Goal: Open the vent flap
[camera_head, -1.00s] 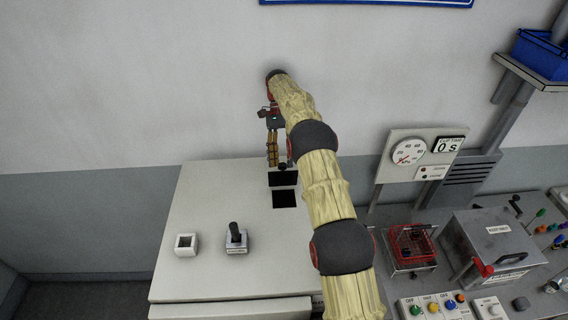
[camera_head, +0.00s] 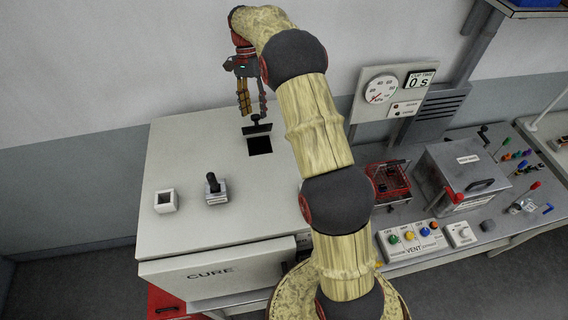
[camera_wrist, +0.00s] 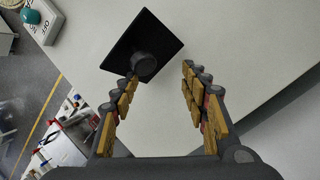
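The vent flap (camera_head: 257,131) is a black plate with a dark knob (camera_head: 254,118) on the top of the white CURE cabinet (camera_head: 170,243). A black square opening (camera_head: 260,146) shows just in front of it. I cannot tell the flap's exact tilt. My gripper (camera_head: 254,112) points down just above the knob, with its two fingers apart and nothing between them. In the wrist view, the black plate (camera_wrist: 150,32) and its round knob (camera_wrist: 144,64) lie beyond the fingertips (camera_wrist: 160,70), nearer the left finger. Whether that finger touches the knob is unclear.
A small white square socket (camera_head: 165,201) and a black-handled switch (camera_head: 214,189) stand on the cabinet top, left of the opening. To the right are a gauge panel (camera_head: 392,95), a red wire basket (camera_head: 388,183), a metal box (camera_head: 465,175) and a VENT button panel (camera_head: 412,240).

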